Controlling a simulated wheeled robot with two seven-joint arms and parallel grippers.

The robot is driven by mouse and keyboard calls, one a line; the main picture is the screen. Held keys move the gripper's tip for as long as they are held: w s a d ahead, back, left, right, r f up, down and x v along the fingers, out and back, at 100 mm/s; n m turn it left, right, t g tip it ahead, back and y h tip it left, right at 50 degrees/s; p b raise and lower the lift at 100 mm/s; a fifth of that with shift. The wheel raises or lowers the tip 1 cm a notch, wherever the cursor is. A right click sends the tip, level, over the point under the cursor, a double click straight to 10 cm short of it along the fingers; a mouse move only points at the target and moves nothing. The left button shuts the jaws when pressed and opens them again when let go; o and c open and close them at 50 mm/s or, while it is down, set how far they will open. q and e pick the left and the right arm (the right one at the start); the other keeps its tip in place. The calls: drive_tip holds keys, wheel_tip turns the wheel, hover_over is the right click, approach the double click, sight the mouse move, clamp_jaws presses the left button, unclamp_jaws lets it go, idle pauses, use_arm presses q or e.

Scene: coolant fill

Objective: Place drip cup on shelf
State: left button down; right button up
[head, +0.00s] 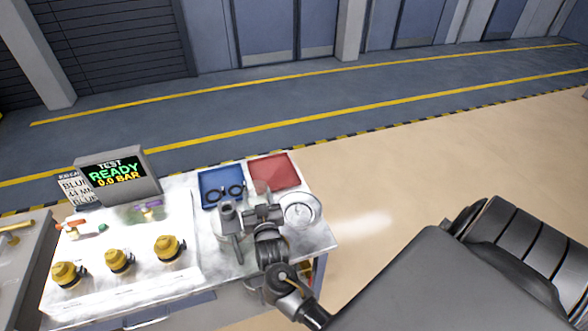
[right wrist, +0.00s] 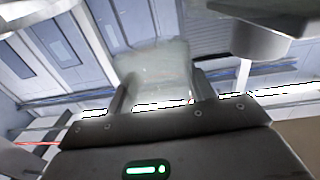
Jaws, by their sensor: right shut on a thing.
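A clear, see-through drip cup (right wrist: 155,72) shows between the two dark fingers of my right gripper (right wrist: 162,95) in the right wrist view. The right gripper (head: 262,212) is shut on it. In the head view the gripper is above the right part of the workbench, and the cup (head: 257,190) is faint in front of the blue and red trays. Its lower part is hard to make out. I cannot clearly pick out a shelf in either view. My left gripper is not in view.
The bench (head: 215,262) carries a blue tray (head: 207,178) with dark rings, a red tray (head: 277,171) and a round pale dish (head: 301,211). A test display (head: 116,172) reads READY, 0.0 BAR. Yellow-capped fittings (head: 118,261) stand at the left. Open floor lies to the right.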

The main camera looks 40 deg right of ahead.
drive_tip(key=s+a+r+n+y+b, duration=0.1)
drive_tip(key=s+a+n+y+b, duration=0.1)
drive_tip(key=b, duration=0.5)
drive_tip(key=s+a+r+n+t+y+b, duration=0.1)
drive_tip(key=s+a+n+y+b, duration=0.1)
drive_tip(key=s+b, duration=0.4)
drive_tip(key=a+y+b, duration=0.1)
drive_tip(key=y, duration=0.1)
drive_tip(key=shift+s+a+r+y, duration=0.35)
drive_tip(key=shift+s+y, duration=0.05)
